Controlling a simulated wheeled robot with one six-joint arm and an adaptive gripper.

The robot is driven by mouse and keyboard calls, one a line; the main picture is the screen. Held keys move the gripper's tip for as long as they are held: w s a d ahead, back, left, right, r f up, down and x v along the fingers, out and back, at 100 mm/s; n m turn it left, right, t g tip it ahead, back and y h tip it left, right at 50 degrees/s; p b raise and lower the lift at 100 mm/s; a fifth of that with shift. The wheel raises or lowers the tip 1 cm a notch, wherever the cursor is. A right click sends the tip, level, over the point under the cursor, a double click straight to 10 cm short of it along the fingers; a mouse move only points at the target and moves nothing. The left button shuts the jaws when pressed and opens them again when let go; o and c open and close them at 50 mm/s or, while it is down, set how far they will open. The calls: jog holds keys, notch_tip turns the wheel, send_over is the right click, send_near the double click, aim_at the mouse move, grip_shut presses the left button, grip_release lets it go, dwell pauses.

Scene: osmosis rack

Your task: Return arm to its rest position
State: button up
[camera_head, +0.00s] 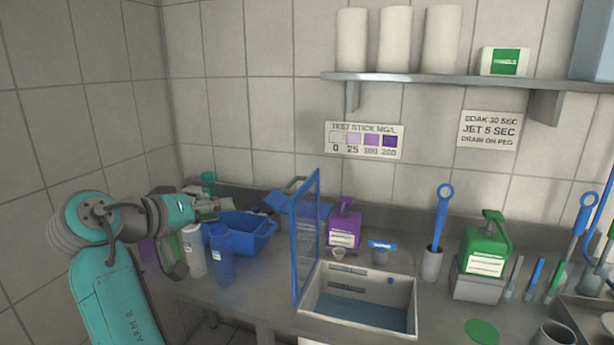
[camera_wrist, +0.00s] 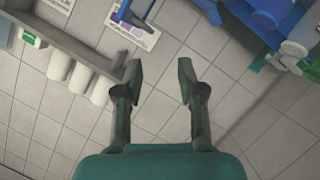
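My gripper (camera_wrist: 160,82) is open in the wrist view, its two dark fingers spread apart with only the tiled wall seen between them. In the head view my teal arm is at the left, and my gripper (camera_head: 222,206) reaches to the right, over or in front of the blue basin (camera_head: 245,236). The fingers are small and partly hard to make out there. No object shows between the fingertips.
A blue-framed panel (camera_head: 306,240) stands beside a sink of water (camera_head: 360,310). A white bottle (camera_head: 194,252) and a blue bottle (camera_head: 221,258) stand near my arm. Purple (camera_head: 344,225) and green (camera_head: 486,245) jugs stand farther right. A shelf (camera_head: 460,83) spans the wall above.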

jog(key=d+f+n+y, duration=0.1)
jog(key=d+f, duration=0.3)
jog(key=f, duration=0.5)
jog(key=d+f+n+t+y, duration=0.1)
jog(key=d+f+n, duration=0.15)
jog(key=f, duration=0.65)
jog(key=d+f+n+y, duration=0.1)
jog(key=d+f, duration=0.3)
jog(key=f, duration=0.6)
jog(key=s+d+f+n+y, duration=0.1)
jog(key=s+d+f+y, duration=0.1)
jog(key=s+d+f, duration=0.55)
jog(key=s+d+f+y, duration=0.1)
jog(key=s+d+f, duration=0.3)
jog(key=f, duration=0.6)
jog(key=s+d+f+m+y, duration=0.15)
jog(key=s+d, duration=0.35)
jog(key=s, duration=0.6)
jog(key=s+d+f+y, duration=0.1)
jog(key=s+d+f, duration=0.25)
jog(key=s, duration=0.65)
jog(key=s+d+r+m, duration=0.2)
jog(key=s+r, duration=0.5)
jog(key=s, duration=0.3)
jog(key=s+d+r+m+t+h, duration=0.1)
jog(key=s+d+r+m, duration=0.2)
jog(key=s+r, duration=0.4)
jog(key=s, duration=0.4)
jog(key=shift+s+d, duration=0.2)
jog(key=shift+d, duration=0.05)
